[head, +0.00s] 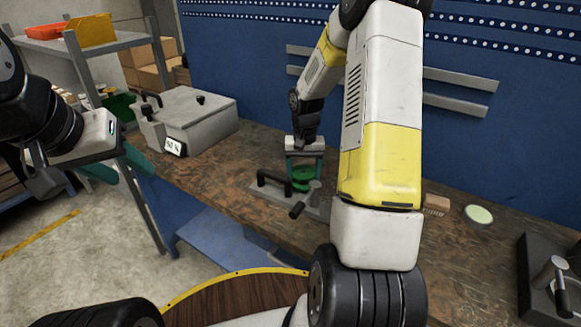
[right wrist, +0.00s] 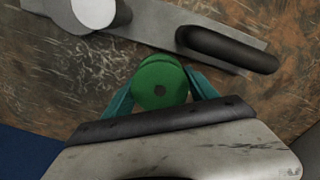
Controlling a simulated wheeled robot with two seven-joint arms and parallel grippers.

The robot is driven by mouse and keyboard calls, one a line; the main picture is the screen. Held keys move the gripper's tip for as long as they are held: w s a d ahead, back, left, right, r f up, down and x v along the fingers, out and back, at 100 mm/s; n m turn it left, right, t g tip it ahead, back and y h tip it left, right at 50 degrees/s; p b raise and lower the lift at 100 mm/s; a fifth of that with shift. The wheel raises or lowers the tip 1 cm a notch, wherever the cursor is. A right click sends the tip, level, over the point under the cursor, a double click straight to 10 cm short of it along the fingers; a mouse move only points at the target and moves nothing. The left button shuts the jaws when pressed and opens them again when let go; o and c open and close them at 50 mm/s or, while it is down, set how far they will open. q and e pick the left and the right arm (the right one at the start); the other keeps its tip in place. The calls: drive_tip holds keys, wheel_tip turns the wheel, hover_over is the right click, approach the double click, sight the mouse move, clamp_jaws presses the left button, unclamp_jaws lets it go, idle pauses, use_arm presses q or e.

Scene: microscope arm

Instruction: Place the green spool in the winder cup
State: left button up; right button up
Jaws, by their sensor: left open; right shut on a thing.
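The green spool (head: 301,183) is gripped between the teal fingers of my right gripper (head: 304,168), low over the bench. I cannot tell for sure which part is the winder cup. My left gripper (head: 128,172) is open and empty, off the bench's left end.
A grey box with a lid (head: 195,115) stands at the bench's left end. A wooden block (head: 437,205) and a pale green disc (head: 479,214) lie to the right. A dark device with a metal lever (head: 550,280) is at far right. My right arm hides the bench's middle.

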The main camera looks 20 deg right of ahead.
drive_tip(key=shift+f, duration=1)
drive_tip(key=o, duration=1.2)
drive_tip(key=shift+f, duration=0.1)
drive_tip(key=shift+c, duration=0.2)
